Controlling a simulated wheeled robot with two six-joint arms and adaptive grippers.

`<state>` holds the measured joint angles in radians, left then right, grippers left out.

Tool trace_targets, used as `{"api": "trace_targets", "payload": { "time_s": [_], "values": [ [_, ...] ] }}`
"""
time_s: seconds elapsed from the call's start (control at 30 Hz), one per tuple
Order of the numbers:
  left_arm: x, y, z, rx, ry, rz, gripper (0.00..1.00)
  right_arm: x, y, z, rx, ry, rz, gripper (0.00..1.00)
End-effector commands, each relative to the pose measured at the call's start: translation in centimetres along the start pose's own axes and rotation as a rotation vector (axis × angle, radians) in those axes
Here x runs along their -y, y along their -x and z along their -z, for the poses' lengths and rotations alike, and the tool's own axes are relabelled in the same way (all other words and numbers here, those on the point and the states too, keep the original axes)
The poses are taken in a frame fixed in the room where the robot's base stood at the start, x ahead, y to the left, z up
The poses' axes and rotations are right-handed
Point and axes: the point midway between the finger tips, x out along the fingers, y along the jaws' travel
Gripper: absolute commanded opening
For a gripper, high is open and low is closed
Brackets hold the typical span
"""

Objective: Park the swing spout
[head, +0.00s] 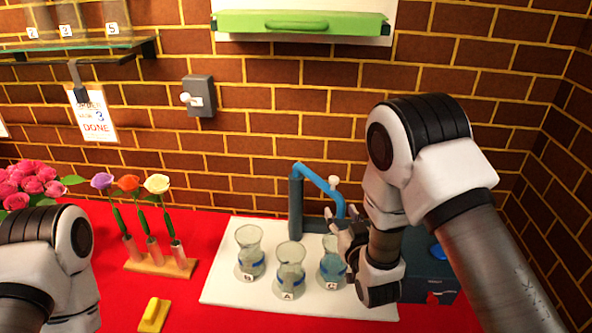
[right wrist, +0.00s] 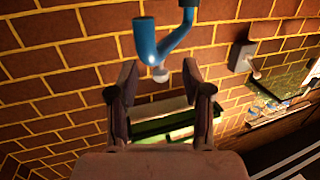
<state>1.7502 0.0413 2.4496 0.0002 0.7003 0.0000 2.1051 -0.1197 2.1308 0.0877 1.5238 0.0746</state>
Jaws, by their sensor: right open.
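The blue swing spout (head: 318,180) sits on a dark upright post (head: 296,208) and points right, its outlet end above vase C (head: 332,262). A white knob (head: 334,181) stands on the spout. My right gripper (head: 343,236) is open and empty, close beside the spout's outlet end and above vase C. In the right wrist view the blue spout (right wrist: 160,38) is ahead of the open fingers, and the white knob (right wrist: 161,74) appears between the fingertips (right wrist: 160,72); I cannot tell whether they touch. My left gripper is out of view; only its arm shows.
Glass vases B (head: 250,252) and A (head: 290,270) stand with C on a white mat (head: 225,285). A dark blue box (head: 430,270) is behind my right arm. A flower rack (head: 160,265) and yellow block (head: 154,314) are left. A wall switch (head: 198,97) hangs behind.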

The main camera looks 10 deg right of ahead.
Motion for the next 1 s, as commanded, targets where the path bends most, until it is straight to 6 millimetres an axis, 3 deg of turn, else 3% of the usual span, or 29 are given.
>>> {"api": "trace_targets", "payload": {
  "time_s": [0.03,0.13,0.27,0.6,0.87,0.97,1.0],
  "values": [
    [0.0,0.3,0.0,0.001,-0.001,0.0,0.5,0.5,-0.5,2.5,-0.04,0.007,0.009,0.49],
    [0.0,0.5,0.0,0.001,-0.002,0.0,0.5,0.8,-0.9,4.8,-0.075,0.012,0.016,0.49],
    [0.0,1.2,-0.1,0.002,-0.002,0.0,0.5,0.8,-2.4,5.1,-0.076,0.01,0.015,0.49],
    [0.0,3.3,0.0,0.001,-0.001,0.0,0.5,0.9,-8.1,5.3,-0.071,0.011,0.015,0.49],
    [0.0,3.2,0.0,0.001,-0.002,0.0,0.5,0.9,-8.6,5.1,-0.071,0.012,0.015,0.49],
    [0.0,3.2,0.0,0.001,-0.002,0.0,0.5,0.9,-8.5,5.1,-0.071,0.012,0.015,0.21],
    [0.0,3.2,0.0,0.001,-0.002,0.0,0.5,0.9,-8.5,5.1,-0.07,0.012,0.015,0.07]
  ]
}}
